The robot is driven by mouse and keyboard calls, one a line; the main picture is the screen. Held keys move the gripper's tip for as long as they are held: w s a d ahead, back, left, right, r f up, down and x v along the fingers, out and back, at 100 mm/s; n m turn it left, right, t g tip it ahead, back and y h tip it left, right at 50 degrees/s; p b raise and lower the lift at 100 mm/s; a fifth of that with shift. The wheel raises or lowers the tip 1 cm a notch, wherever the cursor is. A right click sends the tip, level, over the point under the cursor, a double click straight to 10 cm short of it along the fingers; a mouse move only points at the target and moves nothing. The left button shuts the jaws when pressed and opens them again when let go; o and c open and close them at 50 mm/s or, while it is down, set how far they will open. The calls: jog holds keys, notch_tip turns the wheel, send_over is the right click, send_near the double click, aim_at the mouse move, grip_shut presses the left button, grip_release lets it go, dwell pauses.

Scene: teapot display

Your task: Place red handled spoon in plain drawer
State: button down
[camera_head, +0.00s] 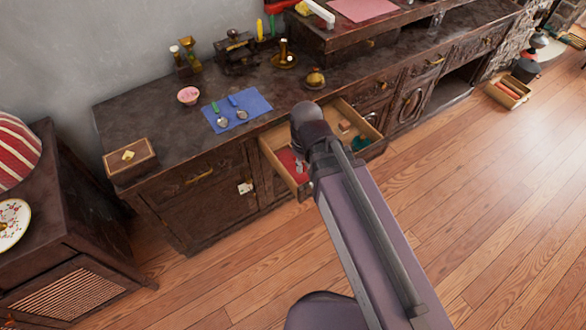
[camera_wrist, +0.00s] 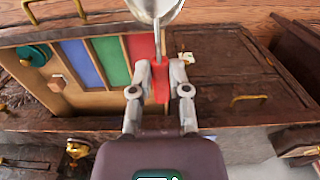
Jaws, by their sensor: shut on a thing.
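My gripper (camera_wrist: 160,70) is shut on a spoon (camera_wrist: 156,10) with a silver bowl and thin stem. The bowl points away from the fingers at the top of the wrist view. An open drawer (camera_wrist: 62,107) lies behind the gripper in the wrist view, with red, green and blue strips and a bare wood section. In the head view the open drawer (camera_head: 292,185) is partly covered by my arm, which hides most of my gripper.
On the counter (camera_head: 150,105), a blue mat (camera_head: 258,104) holds a green-handled spoon (camera_head: 222,120) and a blue-handled spoon (camera_head: 241,114). A pink bowl (camera_head: 188,95) and a wooden box (camera_head: 130,160) stand nearby. A teal round thing (camera_wrist: 34,54) lies in the drawer's bare section. The floor in front is clear.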

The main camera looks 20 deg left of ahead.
jog(key=shift+a, duration=0.15)
jog(key=shift+w+a+f, duration=0.1)
jog(key=shift+a+f, duration=0.05)
jog(key=w+a+f+b, duration=0.3)
jog(key=w+f+b, duration=0.1)
jog(key=w, duration=0.2)
jog(key=w+a+f+b, duration=0.4)
jog(key=w, duration=0.2)
jog(key=shift+w, duration=0.35)
jog(key=shift+a+f+b, duration=0.1)
jog(key=shift+f+b, duration=0.05)
jog(key=shift+b, duration=0.15)
jog(key=b, duration=0.6)
send_over(290, 166)
notch_tip(290, 166, down, 6)
jog(key=shift+w+f, duration=0.1)
jog(key=shift+f+b, duration=1.8)
jog(key=shift+b, duration=0.1)
jog(key=shift+f, duration=0.1)
jog(key=c, duration=0.6)
grip_release()
